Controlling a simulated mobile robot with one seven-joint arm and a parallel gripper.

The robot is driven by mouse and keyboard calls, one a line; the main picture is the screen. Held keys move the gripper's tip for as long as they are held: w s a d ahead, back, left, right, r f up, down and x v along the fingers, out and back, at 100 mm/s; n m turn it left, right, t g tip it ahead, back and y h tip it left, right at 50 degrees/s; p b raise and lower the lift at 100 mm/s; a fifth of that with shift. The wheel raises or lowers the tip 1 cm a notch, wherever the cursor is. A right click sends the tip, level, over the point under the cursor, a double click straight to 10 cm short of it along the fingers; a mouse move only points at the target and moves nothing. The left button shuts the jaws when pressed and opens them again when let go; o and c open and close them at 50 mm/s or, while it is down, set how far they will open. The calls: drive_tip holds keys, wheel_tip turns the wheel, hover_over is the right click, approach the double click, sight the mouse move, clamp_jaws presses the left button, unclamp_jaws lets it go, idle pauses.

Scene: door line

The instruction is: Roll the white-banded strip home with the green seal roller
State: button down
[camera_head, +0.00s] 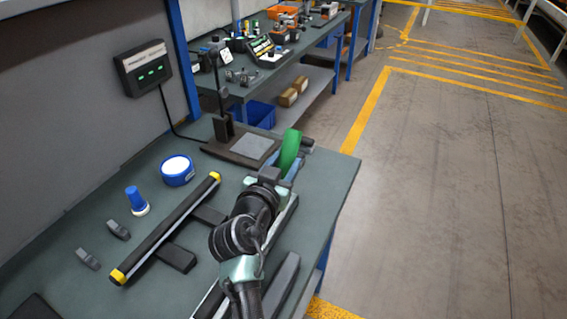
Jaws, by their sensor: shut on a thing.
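My gripper (281,170) is at the far end of the near bench, shut on the green seal roller (290,151). The roller's green wheel stands up beyond the jaws. Its handle is mostly hidden by my gripper and arm. A long pale rail (286,218) runs along the bench's right side, partly under my arm. I cannot make out a white-banded strip; my arm covers much of that rail. A dark bar with yellow ends (166,228) lies slantwise on supports to the left, apart from my gripper.
A blue tin with a white top (177,170), a blue knobbed piece with a white base (137,200) and two small grey clips (118,229) are on the left. A dark stand with a grey plate (250,146) is behind. The bench's right edge is close to the rail.

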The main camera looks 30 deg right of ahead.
wheel_tip(320, 180, up, 15)
drive_tip(key=p, duration=0.8)
drive_tip(key=shift+f+p, duration=0.15)
drive_tip(key=shift+p, duration=0.25)
